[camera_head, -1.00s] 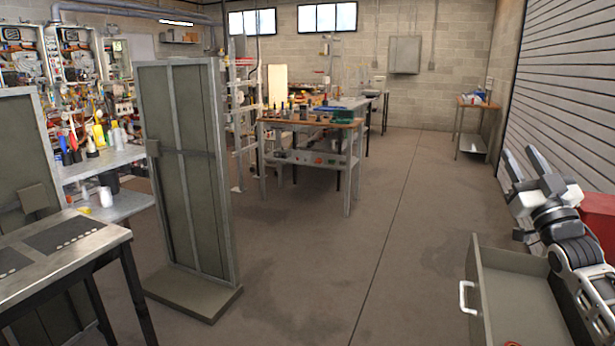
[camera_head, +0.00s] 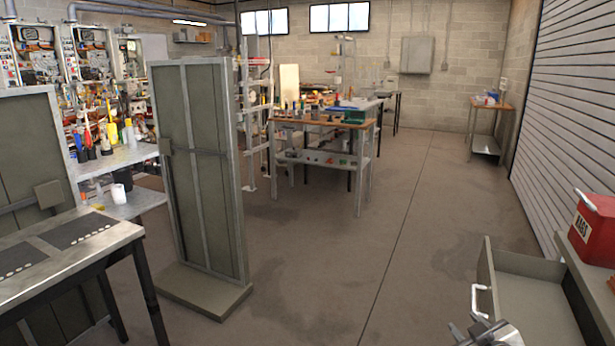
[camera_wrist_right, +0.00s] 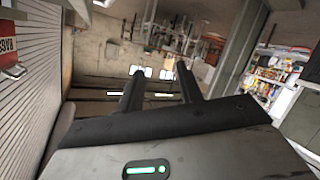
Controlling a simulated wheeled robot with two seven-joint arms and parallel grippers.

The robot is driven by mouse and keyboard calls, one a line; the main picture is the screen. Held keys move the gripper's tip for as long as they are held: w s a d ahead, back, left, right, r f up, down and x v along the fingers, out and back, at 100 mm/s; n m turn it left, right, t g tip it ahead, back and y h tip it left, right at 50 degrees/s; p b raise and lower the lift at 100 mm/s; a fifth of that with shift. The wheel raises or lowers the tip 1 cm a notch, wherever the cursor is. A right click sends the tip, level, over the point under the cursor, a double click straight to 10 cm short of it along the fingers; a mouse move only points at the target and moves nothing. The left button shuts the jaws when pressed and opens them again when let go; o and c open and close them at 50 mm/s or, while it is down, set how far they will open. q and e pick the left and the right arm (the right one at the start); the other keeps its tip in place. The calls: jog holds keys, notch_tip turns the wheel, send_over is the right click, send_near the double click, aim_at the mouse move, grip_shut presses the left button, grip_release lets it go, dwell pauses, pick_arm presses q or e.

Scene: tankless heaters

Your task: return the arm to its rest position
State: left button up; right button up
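My right gripper's two dark fingers (camera_wrist_right: 160,85) stand apart with nothing between them in the right wrist view. In the head view only a grey metal part of my right arm (camera_head: 490,333) shows, at the bottom edge in front of the open drawer (camera_head: 530,300). The rest of that arm is out of the frame. My left gripper is not in view.
The drawer with a white handle (camera_head: 480,300) stands open at the lower right. A red box (camera_head: 597,232) sits on the surface beside it. A green-grey panel (camera_head: 205,170) stands left of centre, near a metal-topped table (camera_head: 60,262). The middle floor is clear.

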pick_arm(q)
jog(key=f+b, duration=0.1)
jog(key=b, duration=0.1)
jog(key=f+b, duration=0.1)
jog(key=b, duration=0.1)
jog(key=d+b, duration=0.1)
jog(key=b, duration=0.2)
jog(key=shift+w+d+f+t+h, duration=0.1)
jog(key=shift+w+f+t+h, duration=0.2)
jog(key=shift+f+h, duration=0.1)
pick_arm(e)
jog(key=s+a+f+m+g+y, duration=0.1)
jog(key=s+a+f+y, duration=0.1)
jog(key=s+a+f, duration=0.5)
jog(key=s+a+f+m+g+y, duration=0.1)
jog(key=s+a+f+g+y, duration=0.1)
jog(key=s+a+f, duration=0.5)
jog(key=s+a, duration=0.5)
jog(key=s, duration=0.6)
jog(key=shift+s+a+f+m, duration=0.25)
jog(key=shift+a+m, duration=0.15)
